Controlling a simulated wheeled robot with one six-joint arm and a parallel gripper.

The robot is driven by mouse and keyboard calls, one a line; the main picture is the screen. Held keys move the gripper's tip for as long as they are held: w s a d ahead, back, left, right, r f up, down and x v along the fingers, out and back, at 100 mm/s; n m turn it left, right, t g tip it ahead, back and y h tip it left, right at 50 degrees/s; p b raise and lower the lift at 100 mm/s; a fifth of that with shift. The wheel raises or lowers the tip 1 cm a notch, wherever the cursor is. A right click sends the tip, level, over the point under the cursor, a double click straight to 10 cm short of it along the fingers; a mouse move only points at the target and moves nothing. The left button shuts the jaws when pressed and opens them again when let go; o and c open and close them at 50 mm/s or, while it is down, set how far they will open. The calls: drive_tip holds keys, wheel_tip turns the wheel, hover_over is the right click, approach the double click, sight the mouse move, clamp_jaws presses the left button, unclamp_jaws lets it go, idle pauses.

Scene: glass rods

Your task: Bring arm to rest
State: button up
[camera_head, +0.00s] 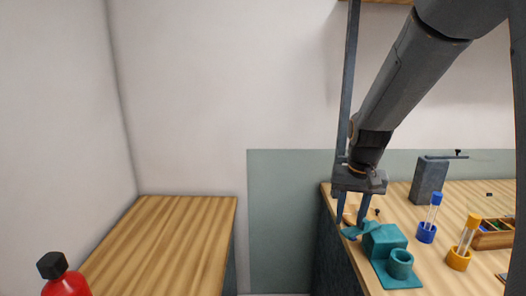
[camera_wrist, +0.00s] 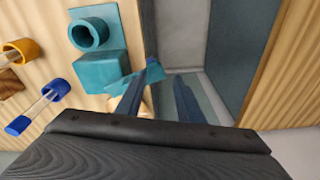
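My gripper (camera_head: 354,218) hangs fingers-down over the left edge of the right-hand bench. In the wrist view its two fingers (camera_wrist: 160,98) stand apart, with nothing visible between them. A teal block fixture (camera_head: 384,240) with a round socket (camera_head: 400,262) stands on the bench just beside the fingertips. It also shows in the wrist view (camera_wrist: 100,72). A thin teal part of it reaches toward the fingers; I cannot tell whether they touch. A blue-capped glass rod (camera_head: 432,212) stands in a blue holder (camera_head: 426,234). A yellow-capped glass rod (camera_head: 468,236) stands in a yellow holder (camera_head: 458,260).
A grey block stand (camera_head: 429,180) and a wooden tray with coloured compartments (camera_head: 491,240) are on the right bench. A second wooden bench (camera_head: 165,240) at left is clear. A red bottle with a black cap (camera_head: 66,284) is at lower left. A gap separates the benches.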

drive_tip(key=s+a+f+n, duration=0.1)
drive_tip(key=s+a+f, duration=0.1)
drive_tip(key=s, duration=0.7)
drive_tip(key=s+a+f+n, duration=0.1)
drive_tip(key=s+a+f, duration=0.1)
drive_tip(key=s, duration=0.7)
drive_tip(key=shift+s+f+n+g, duration=0.3)
drive_tip(key=shift+f+g, duration=0.1)
drive_tip(key=shift+f, duration=0.3)
